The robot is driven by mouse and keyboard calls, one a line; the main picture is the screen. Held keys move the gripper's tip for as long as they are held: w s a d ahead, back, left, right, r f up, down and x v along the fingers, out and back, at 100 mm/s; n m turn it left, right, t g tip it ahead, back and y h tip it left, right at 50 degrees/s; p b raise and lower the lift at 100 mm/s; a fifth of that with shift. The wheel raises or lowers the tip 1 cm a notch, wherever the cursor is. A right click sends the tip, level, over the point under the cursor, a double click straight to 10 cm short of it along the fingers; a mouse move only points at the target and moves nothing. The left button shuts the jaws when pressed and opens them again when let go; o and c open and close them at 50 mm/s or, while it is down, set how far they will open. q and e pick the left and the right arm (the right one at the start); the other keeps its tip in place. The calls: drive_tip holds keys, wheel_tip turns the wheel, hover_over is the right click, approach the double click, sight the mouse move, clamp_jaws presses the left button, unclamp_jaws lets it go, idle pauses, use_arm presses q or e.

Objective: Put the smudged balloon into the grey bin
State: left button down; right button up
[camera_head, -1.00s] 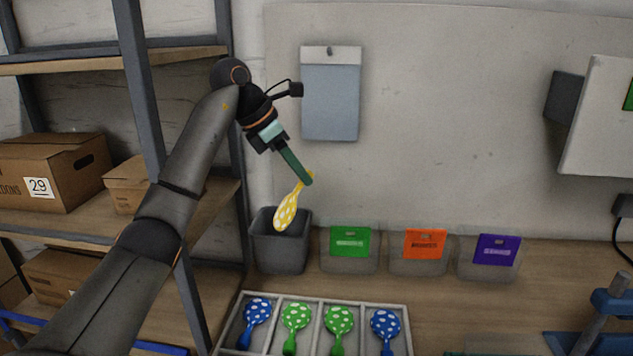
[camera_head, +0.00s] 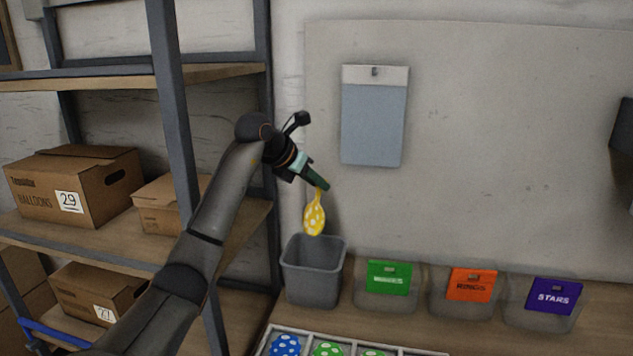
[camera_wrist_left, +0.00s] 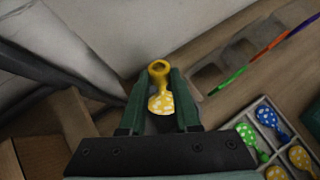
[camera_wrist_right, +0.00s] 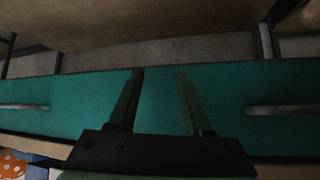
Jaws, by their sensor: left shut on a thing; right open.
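The yellow balloon with white spots (camera_head: 315,218) hangs from my left gripper (camera_head: 323,187) in the head view. The gripper is shut on its neck end, and the balloon's body points down. The balloon also shows between the fingers in the left wrist view (camera_wrist_left: 160,98). Any smudge on it is too small to tell. The grey bin (camera_head: 312,284) stands on the bench just below the balloon, with its open mouth up; the balloon is above its rim, apart from it. My right gripper (camera_wrist_right: 160,78) is open and empty in the right wrist view.
Bins with green (camera_head: 389,278), orange (camera_head: 471,284) and purple (camera_head: 554,295) labels stand right of the grey bin. A divided tray (camera_wrist_left: 262,101) holds blue, green and other balloons in front. A shelf post (camera_head: 187,110) stands left of my left arm.

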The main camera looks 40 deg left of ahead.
sight(314, 202)
use_arm(q)
wheel_tip(314, 202, down, 5)
drive_tip(key=b, duration=0.4)
drive_tip(key=shift+r, duration=0.15)
drive_tip(key=shift+f, duration=0.4)
wheel_tip(314, 202, down, 3)
drive_tip(key=shift+r+b, duration=0.1)
drive_tip(key=shift+b, duration=1.05)
drive_tip(key=shift+f, duration=0.4)
drive_tip(key=shift+f+b, duration=0.3)
drive_tip(key=shift+b, duration=0.05)
drive_tip(key=c, duration=0.9)
unclamp_jaws()
drive_tip(key=shift+c, duration=0.2)
drive_tip(key=o, duration=0.4)
use_arm(e)
wheel_tip(314, 202, down, 6)
drive_tip(key=w+a, duration=0.1)
drive_tip(key=a, duration=0.1)
drive_tip(key=shift+f, duration=0.2)
